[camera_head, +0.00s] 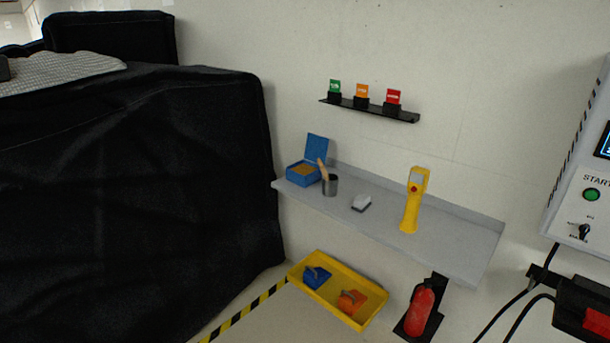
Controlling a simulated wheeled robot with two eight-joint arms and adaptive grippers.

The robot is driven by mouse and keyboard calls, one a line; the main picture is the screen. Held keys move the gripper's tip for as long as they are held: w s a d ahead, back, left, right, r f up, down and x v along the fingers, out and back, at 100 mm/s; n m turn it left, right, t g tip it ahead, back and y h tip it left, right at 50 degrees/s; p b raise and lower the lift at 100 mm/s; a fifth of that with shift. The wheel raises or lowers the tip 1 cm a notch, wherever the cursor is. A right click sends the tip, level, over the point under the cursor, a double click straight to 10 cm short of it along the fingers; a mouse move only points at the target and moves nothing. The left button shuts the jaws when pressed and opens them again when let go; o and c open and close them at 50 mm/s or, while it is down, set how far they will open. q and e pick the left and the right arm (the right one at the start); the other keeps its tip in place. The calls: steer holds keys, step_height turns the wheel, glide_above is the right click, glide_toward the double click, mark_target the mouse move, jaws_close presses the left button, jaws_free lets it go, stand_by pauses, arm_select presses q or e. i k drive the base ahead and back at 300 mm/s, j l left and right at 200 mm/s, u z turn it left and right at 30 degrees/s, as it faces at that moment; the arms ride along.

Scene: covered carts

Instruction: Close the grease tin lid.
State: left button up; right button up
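The blue grease tin (303,174) stands at the left end of a grey wall shelf (440,244). Its blue lid (318,148) stands up at the back, hinged open, and a tan-brown content shows inside. A dark grey cup (330,187) with a wooden-handled tool (322,168) in it stands just right of the tin and partly overlaps its front right corner in the view. Neither of my grippers is in view.
Below are a yellow tray (333,308) and a red extinguisher (420,308). A black-covered cart (140,180) is close on the left; a control box (585,170) is at right.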

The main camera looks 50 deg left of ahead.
mark_target(316, 147)
steer(key=j+u, duration=0.1)
steer(key=u, duration=1.8)
